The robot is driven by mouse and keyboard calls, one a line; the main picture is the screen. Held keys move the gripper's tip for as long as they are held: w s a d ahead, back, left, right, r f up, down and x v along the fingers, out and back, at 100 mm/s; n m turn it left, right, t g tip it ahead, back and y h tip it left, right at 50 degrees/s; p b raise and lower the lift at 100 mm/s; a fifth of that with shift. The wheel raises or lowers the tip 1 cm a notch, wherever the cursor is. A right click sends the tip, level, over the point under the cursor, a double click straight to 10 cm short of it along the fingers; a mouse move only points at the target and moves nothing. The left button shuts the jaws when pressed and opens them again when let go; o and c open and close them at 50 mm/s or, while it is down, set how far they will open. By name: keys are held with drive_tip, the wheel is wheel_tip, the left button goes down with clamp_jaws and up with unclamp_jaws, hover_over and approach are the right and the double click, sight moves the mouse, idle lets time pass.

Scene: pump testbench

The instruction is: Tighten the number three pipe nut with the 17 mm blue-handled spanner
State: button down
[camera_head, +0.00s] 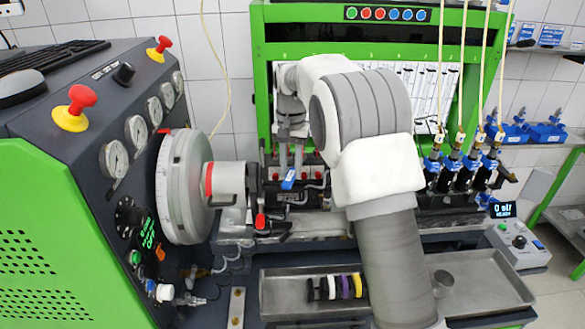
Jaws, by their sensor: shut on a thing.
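My gripper (291,158) points down over the pump at the middle of the bench, in front of the green frame. It is shut on the blue-handled spanner; a short piece of its blue handle (288,180) shows just below the fingertips. The spanner's jaw end is hidden or too small to make out. Pipes (318,184) and small red fittings lie around and behind the handle. I cannot tell which is the number three pipe nut, nor whether the spanner touches a nut. My white and grey arm hides the right part of the pump.
A large grey flywheel (183,187) and a control panel with gauges (114,158) stand at left.

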drive_tip(key=shift+s+a+b, duration=0.25)
drive_tip(key=shift+s+b, duration=0.2)
drive_tip(key=shift+s, duration=0.2)
drive_tip(key=shift+s+a+b, duration=0.2)
drive_tip(key=shift+s+b, duration=0.2)
drive_tip(key=shift+s, duration=0.25)
drive_tip(key=s+r, duration=0.1)
drive_tip(key=s+r+p, duration=0.1)
drive_tip(key=r, duration=0.1)
drive_tip(key=s+a+r+p, duration=0.1)
drive_tip(key=r, duration=0.1)
drive_tip(key=shift+w, duration=0.1)
